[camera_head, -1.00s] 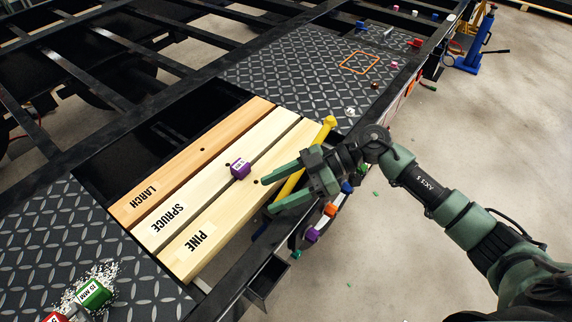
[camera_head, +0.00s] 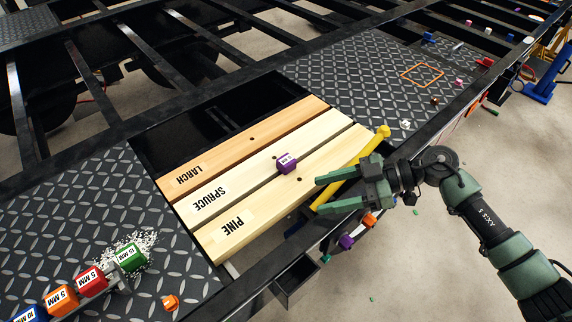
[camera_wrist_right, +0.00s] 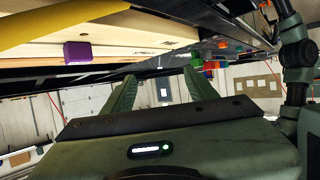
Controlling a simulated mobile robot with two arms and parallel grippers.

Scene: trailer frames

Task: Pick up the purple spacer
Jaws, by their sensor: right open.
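The purple spacer (camera_head: 287,162), a small block with a white label, sits across the gap between the spruce board (camera_head: 215,187) and the pine board (camera_head: 300,202). It also shows at the upper left of the right wrist view (camera_wrist_right: 77,51). My right gripper (camera_head: 322,194) is open and empty, to the right of the spacer, with its fingers pointing left over the pine board's right end. Its two green fingers show apart in the right wrist view (camera_wrist_right: 158,78). My left gripper is not in view.
A yellow bar (camera_head: 355,165) lies beside my right gripper. The larch board (camera_head: 240,145) is behind the spruce. Labelled green (camera_head: 129,257), red (camera_head: 90,281) and orange (camera_head: 61,301) blocks stand at lower left. Another purple piece (camera_head: 346,241) is at the frame's outer side.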

